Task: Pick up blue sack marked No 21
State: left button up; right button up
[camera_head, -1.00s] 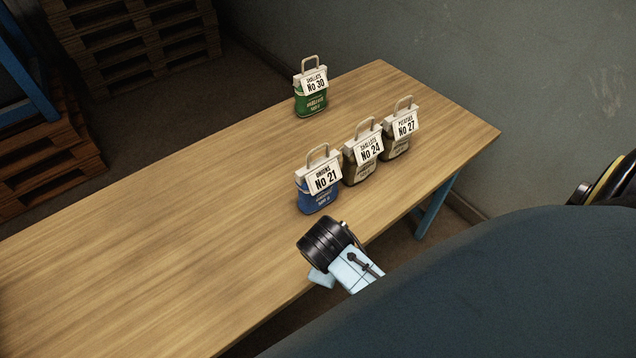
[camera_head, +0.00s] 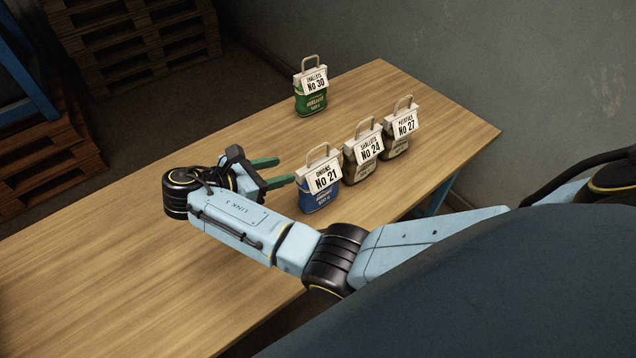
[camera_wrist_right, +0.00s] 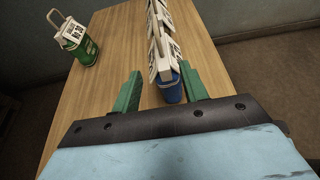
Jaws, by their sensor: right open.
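The blue sack marked No 21 (camera_head: 318,196) stands upright on the wooden table, with a pale top band, a white label and a loop handle. My right gripper (camera_head: 279,171) has green fingers and is open, just left of the blue sack and pointing at it. In the right wrist view the blue sack (camera_wrist_right: 172,90) lies ahead, between the lines of the two open fingers (camera_wrist_right: 160,92) and nearer the right one. The fingers do not appear closed on anything. My left gripper is not in view.
Two brown sacks, No 24 (camera_head: 360,170) and No 27 (camera_head: 398,143), stand in a row behind the blue one. A green sack, No 30 (camera_head: 310,100), stands alone at the far edge. The table (camera_head: 120,260) is clear at left.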

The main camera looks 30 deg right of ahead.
aim_at(307, 166)
jog(key=x, duration=0.7)
jog(key=f+x, duration=0.1)
jog(key=x, duration=0.3)
jog(key=shift+a, duration=0.15)
jog(key=shift+r, duration=0.1)
grip_shut()
dwell(1.0)
